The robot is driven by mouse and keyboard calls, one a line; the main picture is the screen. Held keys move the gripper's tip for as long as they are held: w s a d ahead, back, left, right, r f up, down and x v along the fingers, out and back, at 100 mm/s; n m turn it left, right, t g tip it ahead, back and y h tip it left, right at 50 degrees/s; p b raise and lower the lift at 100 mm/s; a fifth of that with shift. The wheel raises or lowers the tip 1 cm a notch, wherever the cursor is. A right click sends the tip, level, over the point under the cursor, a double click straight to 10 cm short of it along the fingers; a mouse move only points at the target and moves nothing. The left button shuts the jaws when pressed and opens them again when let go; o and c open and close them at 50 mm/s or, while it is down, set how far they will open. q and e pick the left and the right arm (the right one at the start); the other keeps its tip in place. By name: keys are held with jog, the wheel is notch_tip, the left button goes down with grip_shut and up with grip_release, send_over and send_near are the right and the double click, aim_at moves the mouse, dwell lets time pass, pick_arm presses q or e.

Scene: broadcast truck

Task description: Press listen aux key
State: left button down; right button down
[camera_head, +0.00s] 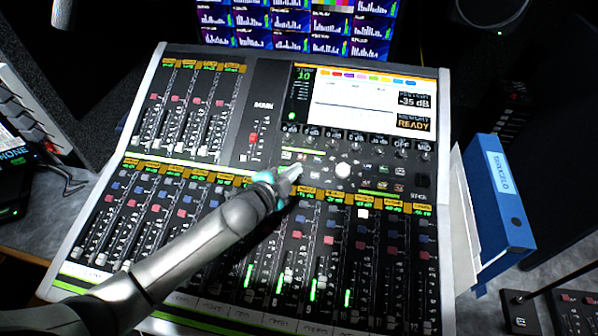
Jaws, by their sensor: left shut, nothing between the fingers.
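A large audio mixing console (148,72) fills the middle of the view, with rows of faders, small coloured keys and a lit screen (352,110). My left arm reaches in from the lower left across the faders. My left gripper (294,172) is shut and empty, with its tip over the small key section below the screen. Some keys (317,159) show just beyond and beside the tip, and a pale round knob (343,170) is to its right. The key labels are too small to read, so I cannot tell which is the listen aux key. I cannot tell whether the tip touches a key.
A bank of monitors (290,22) stands behind the console. A blue binder (497,195) stands upright close to the console's right side. Dark equipment (22,150) is at the left edge. A small device with keys (575,308) lies at the lower right.

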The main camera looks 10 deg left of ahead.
pick_arm(q)
jog(key=shift+w+f, duration=0.15)
jog(key=shift+f, duration=0.15)
jog(key=shift+w+f+b, duration=0.1)
jog(key=shift+f+b, duration=0.3)
jog(key=shift+b, duration=0.05)
dwell(0.5)
dwell(0.3)
jog(key=shift+s+r+p, duration=0.3)
jog(key=shift+r+p, duration=0.5)
jog(key=shift+p, duration=0.2)
jog(key=r+p, duration=0.1)
jog(key=s+r+p, duration=0.1)
jog(key=r+p, duration=0.1)
jog(key=s+r+p, duration=0.1)
jog(key=p, duration=0.1)
jog(key=shift+r, duration=0.35)
jog(key=shift+f, duration=0.1)
dwell(0.3)
